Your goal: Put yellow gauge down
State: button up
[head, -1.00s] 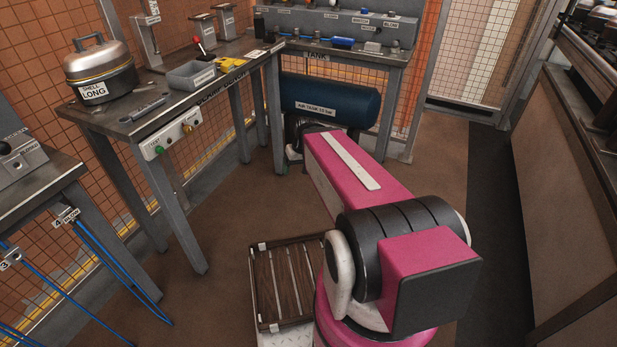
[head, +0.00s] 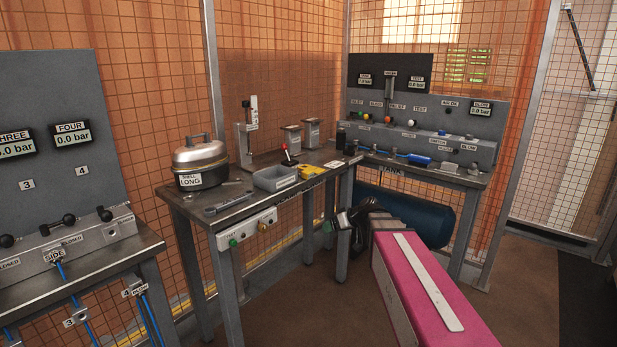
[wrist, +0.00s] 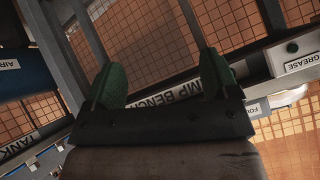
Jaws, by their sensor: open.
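No yellow gauge shows in the wrist view. There, my gripper (wrist: 162,82) has its two green fingers wide apart with nothing between them. The bench's front edge with its label lies beyond the fingers. In the head view my pink arm reaches toward the bench corner, and the dark wrist end is by the bench's right leg, below the top.
The bench holds a silver pot labelled LONG (head: 200,163), a grey bin (head: 275,178), a wrench (head: 228,203) and a red-knobbed lever (head: 287,155). A blue tank (head: 415,215) sits under the test bench at right. A gauge panel (head: 60,140) stands at left. Floor at right is clear.

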aim_at(307, 170)
jog(key=w+a+r+n+t+y, duration=0.2)
jog(key=w+r, duration=0.3)
jog(key=r, duration=0.4)
jog(key=w+a+r+n+t+y, duration=0.25)
jog(key=w+r, duration=0.25)
jog(key=r, duration=0.3)
jog(key=shift+m, duration=0.45)
jog(key=x, duration=0.4)
jog(key=shift+w+a+f, duration=0.1)
jog(key=shift+w+a, duration=0.1)
jog(key=shift+w, duration=0.2)
jog(key=x, duration=0.5)
jog(key=shift+w+d, duration=0.15)
jog(key=shift+w, duration=0.15)
jog(key=c, duration=1.1)
